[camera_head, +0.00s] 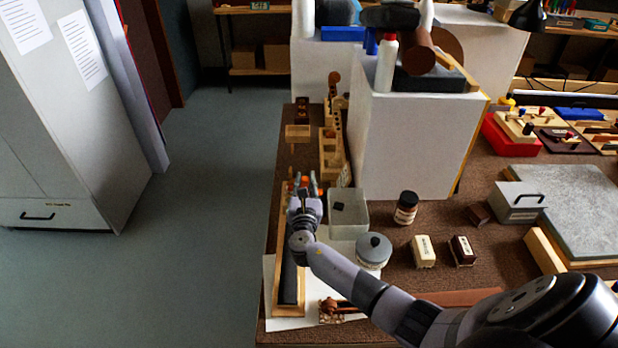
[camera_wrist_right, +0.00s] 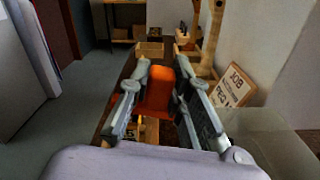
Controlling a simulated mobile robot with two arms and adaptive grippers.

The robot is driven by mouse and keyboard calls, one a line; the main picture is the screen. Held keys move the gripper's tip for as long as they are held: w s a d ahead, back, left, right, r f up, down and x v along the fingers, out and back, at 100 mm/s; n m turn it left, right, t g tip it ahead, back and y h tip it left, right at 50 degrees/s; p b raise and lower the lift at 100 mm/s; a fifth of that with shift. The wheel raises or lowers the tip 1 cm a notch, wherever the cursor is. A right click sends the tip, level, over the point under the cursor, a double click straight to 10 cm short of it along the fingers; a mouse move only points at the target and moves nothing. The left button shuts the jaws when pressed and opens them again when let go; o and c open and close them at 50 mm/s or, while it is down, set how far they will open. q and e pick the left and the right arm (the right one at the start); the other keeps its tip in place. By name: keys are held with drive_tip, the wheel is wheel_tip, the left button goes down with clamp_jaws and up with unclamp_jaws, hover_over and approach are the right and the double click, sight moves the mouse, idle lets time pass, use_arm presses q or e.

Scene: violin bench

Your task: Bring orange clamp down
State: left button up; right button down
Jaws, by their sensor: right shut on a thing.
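The orange clamp (camera_wrist_right: 157,95) sits between the two fingers of my right gripper (camera_wrist_right: 163,72) in the right wrist view. The fingers are shut on it. In the head view my right gripper (camera_head: 304,186) is above the left edge of the bench, with a little of the orange clamp (camera_head: 305,180) showing at its fingers. The gripper and wrist hide most of the clamp there, and I cannot tell whether it touches anything below. My left gripper is in neither view.
A clear bin (camera_head: 348,216) stands just right of the gripper, near a grey round pot (camera_head: 374,250) and a dark jar (camera_head: 405,207). A wooden rack (camera_head: 331,155) and a white block (camera_head: 412,145) stand behind. A card with printing (camera_wrist_right: 232,87) is close at right. Open floor lies left.

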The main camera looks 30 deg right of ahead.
drive_tip(key=shift+w+a+f+n, duration=0.1)
drive_tip(key=shift+a+f+n, duration=0.15)
drive_tip(key=shift+n, duration=0.35)
drive_tip(key=shift+w+a+f+n, duration=0.1)
drive_tip(key=shift+f+n, duration=0.2)
drive_tip(key=shift+n, duration=0.3)
drive_tip(key=c, duration=1.4)
unclamp_jaws()
drive_tip(key=shift+c, duration=0.2)
drive_tip(key=v, duration=1.2)
